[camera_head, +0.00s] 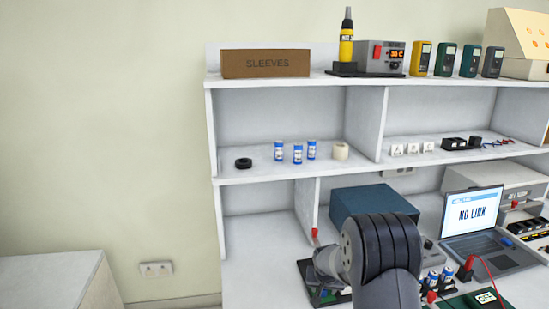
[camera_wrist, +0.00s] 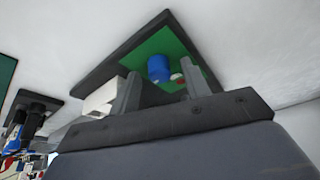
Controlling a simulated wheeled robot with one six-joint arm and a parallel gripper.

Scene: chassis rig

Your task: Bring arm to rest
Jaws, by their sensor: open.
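In the wrist view my gripper (camera_wrist: 163,90) is open, with its two grey fingers apart. Beyond the fingers is a dark-rimmed tray (camera_wrist: 110,68) with a green surface. A blue cylinder (camera_wrist: 159,68) and a small red and white piece show on the green, past the gap between the fingers. I cannot tell whether the fingers touch anything. A white block (camera_wrist: 103,97) is beside the left finger. In the head view my dark grey arm reaches over the bench and hides the gripper tips and part of a dark tray (camera_head: 305,272).
A laptop (camera_head: 472,222) reading NO LINK stands right of my arm. A blue-grey box (camera_head: 370,203) is behind it. Several blue cells (camera_head: 298,153) stand on the middle shelf. A SLEEVES box (camera_head: 265,64) sits on top. The room left of the bench, above a low cabinet (camera_head: 50,280), is clear.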

